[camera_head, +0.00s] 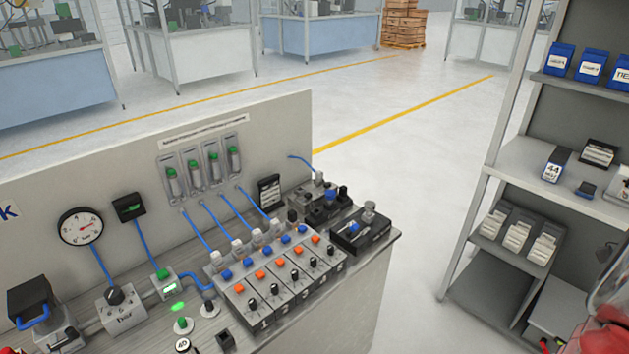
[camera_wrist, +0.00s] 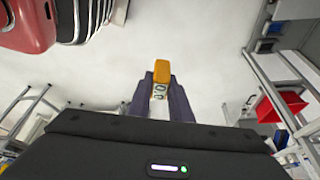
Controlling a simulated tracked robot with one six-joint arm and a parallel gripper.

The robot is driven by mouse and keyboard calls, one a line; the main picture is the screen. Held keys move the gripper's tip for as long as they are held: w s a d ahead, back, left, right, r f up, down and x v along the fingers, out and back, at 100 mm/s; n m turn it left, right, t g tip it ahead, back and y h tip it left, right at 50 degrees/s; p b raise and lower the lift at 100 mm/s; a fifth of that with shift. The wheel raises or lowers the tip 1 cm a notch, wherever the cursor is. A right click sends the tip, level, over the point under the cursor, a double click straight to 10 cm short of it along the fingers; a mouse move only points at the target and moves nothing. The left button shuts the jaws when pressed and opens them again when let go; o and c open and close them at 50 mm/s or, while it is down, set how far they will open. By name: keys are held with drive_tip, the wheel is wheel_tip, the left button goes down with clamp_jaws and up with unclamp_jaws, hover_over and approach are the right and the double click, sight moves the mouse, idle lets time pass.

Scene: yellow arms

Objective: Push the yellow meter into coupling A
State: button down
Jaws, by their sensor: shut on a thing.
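The yellow meter (camera_wrist: 162,68) is in my gripper (camera_wrist: 160,90) in the wrist view. The dark jaws are shut on its sides, and its yellow end sticks out beyond the fingertips. A pale face with small dark round marks shows between the jaws. The meter is held in the air, with pale floor behind it. My gripper and the meter are not seen in the head view. I cannot tell which fitting is coupling A; no such letter is legible on the bench (camera_head: 381,258) in the head view.
The bench has an upright back panel (camera_head: 290,135), a round gauge (camera_head: 81,226), blue tubes and a numbered valve block (camera_head: 275,280). A grey shelf (camera_head: 530,200) with boxes stands at right. Open floor (camera_head: 440,150) lies between. The wrist view shows a red bin (camera_wrist: 283,106) at right.

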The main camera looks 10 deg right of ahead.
drive_tip(key=w+a+r+n+t+h, duration=0.15)
drive_tip(key=w+a+n, duration=0.35)
drive_tip(key=w, duration=0.7)
drive_tip(key=w+a+n+t+h, duration=0.15)
drive_tip(key=w+a+n, duration=0.35)
drive_tip(key=w, duration=0.6)
drive_tip(key=w+a+n+t, duration=0.2)
drive_tip(key=w+a+n, duration=0.3)
drive_tip(key=w, duration=0.7)
drive_tip(key=w+a+r+n+t+y, duration=0.1)
drive_tip(key=w+a+n, duration=0.4)
drive_tip(key=a, duration=0.5)
drive_tip(key=w+a+r+n+t+y, duration=0.1)
drive_tip(key=w+a+n, duration=0.4)
drive_tip(key=a, duration=0.6)
drive_tip(key=w+a+r+n+t, duration=0.1)
drive_tip(key=w+a+n, duration=0.3)
drive_tip(key=w+a, duration=0.4)
drive_tip(key=a, duration=0.2)
drive_tip(key=shift+a+n+t+y, duration=0.3)
drive_tip(key=shift+n+t+y, duration=0.1)
drive_tip(key=shift+r, duration=0.1)
